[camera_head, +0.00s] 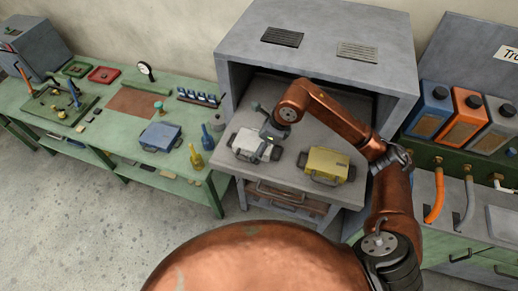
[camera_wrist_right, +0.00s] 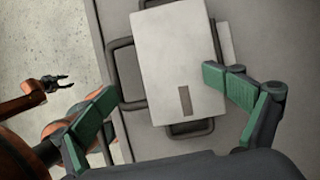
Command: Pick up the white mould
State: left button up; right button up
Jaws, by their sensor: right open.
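The white mould (camera_head: 250,143) is a pale box with dark wire handles on the grey bench surface, left of the yellow mould. My right gripper (camera_head: 266,150) is over its right part in the head view and partly hides it. In the right wrist view the mould's flat top (camera_wrist_right: 178,55) has a small grey-brown rectangular mark. My right gripper (camera_wrist_right: 162,88) is open there, its green-padded fingers spread on either side of the mould's near part. Whether they touch it I cannot tell. My left gripper (camera_wrist_right: 60,82) shows small in that view, off the bench; its dark fingers look apart.
The yellow mould (camera_head: 327,163) sits close on the right. A grey cabinet hood (camera_head: 318,50) rises behind and above the bench surface. On the green table (camera_head: 60,140) at left are a blue mould (camera_head: 160,136) and yellow and blue bottles. Coloured canisters (camera_head: 465,115) stand at right.

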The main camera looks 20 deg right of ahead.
aim_at(258, 142)
jog(key=o, duration=0.5)
jog(key=w+f, duration=0.2)
jog(key=w, duration=0.1)
jog(key=shift+d, duration=0.2)
pick_arm(q)
jog(key=w, duration=0.8)
pick_arm(e)
jog(key=shift+s+a+f, duration=0.1)
jog(key=shift+a, duration=0.05)
jog(key=c, duration=0.5)
jog(key=shift+s+r, duration=0.3)
jog(key=shift+s, duration=0.25)
jog(key=shift+c, duration=1.4)
jog(key=shift+w+d+f, duration=0.1)
jog(key=shift+w+d, duration=0.1)
jog(key=shift+w, duration=0.1)
jog(key=c, duration=0.3)
jog(key=shift+c, duration=1)
jog(key=c, duration=0.8)
grip_shut()
pick_arm(q)
jog(key=s, duration=0.4)
jog(key=shift+s+d+f, duration=0.1)
jog(key=shift+s+f, duration=0.1)
jog(key=shift+s, duration=0.05)
